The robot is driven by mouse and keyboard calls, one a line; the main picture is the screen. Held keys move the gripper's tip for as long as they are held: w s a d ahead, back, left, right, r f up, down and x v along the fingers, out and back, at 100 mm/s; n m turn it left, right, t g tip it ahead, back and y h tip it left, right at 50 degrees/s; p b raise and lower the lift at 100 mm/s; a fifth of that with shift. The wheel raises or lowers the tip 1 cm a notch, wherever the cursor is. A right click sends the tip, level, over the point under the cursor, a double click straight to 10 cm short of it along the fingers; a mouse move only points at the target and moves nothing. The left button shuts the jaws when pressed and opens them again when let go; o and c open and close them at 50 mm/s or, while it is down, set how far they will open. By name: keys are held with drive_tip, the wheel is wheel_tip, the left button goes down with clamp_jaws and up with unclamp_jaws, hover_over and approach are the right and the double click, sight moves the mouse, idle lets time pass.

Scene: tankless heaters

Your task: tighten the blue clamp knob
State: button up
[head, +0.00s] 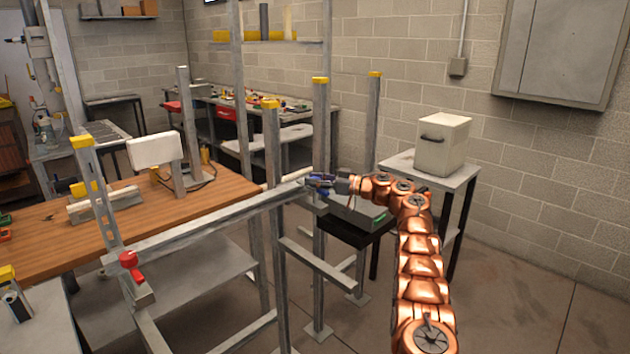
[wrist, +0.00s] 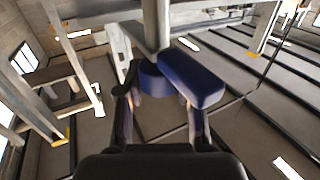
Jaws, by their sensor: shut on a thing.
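The blue clamp knob (wrist: 192,78) shows in the wrist view as a dark blue bar-shaped handle with a round blue hub, at the end of a grey metal shaft. In the head view the blue knob (head: 318,181) is small, beside the far end of the long horizontal metal rail (head: 215,217). My gripper (wrist: 162,96) has one finger on each side of the knob and is shut on it. In the head view my gripper (head: 332,184) reaches the knob from the right; its fingers are too small there to make out.
Upright metal posts with yellow caps (head: 320,80) stand close around my gripper. A red clamp knob (head: 129,259) sits at the rail's near end. A white box (head: 443,143) stands on a side table at right. A wooden bench (head: 60,232) is at left.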

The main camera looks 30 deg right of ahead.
drive_tip(key=shift+c, duration=1.4)
drive_tip(key=shift+f+m+t+h+b, duration=0.15)
drive_tip(key=shift+m+t+h+b, duration=0.65)
drive_tip(key=shift+b, duration=0.75)
drive_tip(key=shift+m+t+h+b, duration=0.3)
drive_tip(key=shift+m+h+b, duration=0.2)
drive_tip(key=shift+h+b, duration=0.55)
